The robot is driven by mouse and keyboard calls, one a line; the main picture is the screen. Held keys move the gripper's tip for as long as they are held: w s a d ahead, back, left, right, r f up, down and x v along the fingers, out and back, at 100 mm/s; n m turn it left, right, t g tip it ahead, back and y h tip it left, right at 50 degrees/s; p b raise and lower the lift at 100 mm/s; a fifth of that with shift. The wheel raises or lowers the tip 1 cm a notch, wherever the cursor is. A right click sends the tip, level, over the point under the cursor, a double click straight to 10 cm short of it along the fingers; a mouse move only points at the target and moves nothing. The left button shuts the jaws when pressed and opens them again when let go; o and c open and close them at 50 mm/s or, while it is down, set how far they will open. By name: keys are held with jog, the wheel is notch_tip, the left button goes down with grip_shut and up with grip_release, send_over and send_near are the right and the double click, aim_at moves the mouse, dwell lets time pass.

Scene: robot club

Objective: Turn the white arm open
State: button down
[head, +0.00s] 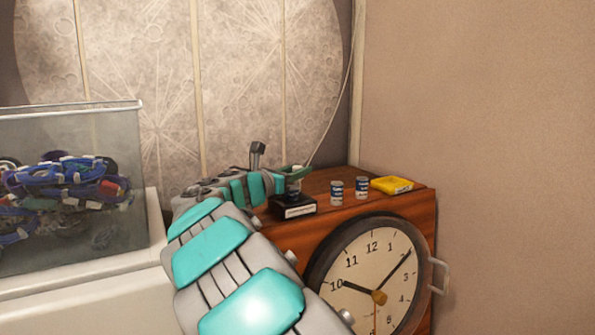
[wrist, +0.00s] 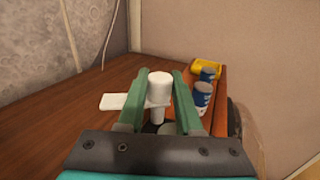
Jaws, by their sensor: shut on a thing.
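The white arm (wrist: 120,102) shows in the wrist view as a flat lever pointing left from an upright white post with a round cap (wrist: 159,82). My gripper (wrist: 162,76) has its two green fingers on either side of this white piece and is shut on it. Below the post, a dark base is partly hidden by my gripper. In the head view my gripper (head: 292,171) is above a small black box (head: 293,209) with a pale label on the wooden cabinet. The white arm cannot be made out there.
Two small blue-and-white cans (head: 337,192) and a yellow tray (head: 391,186) stand right of my gripper on the cabinet top (head: 322,178). A large clock (head: 372,275) is on the cabinet front. A glass tank (head: 70,190) with blue items stands at left. Walls close the back and right.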

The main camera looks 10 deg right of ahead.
dwell(0.4)
jog(key=c, duration=0.6)
grip_release()
jog(key=shift+v, duration=3.95)
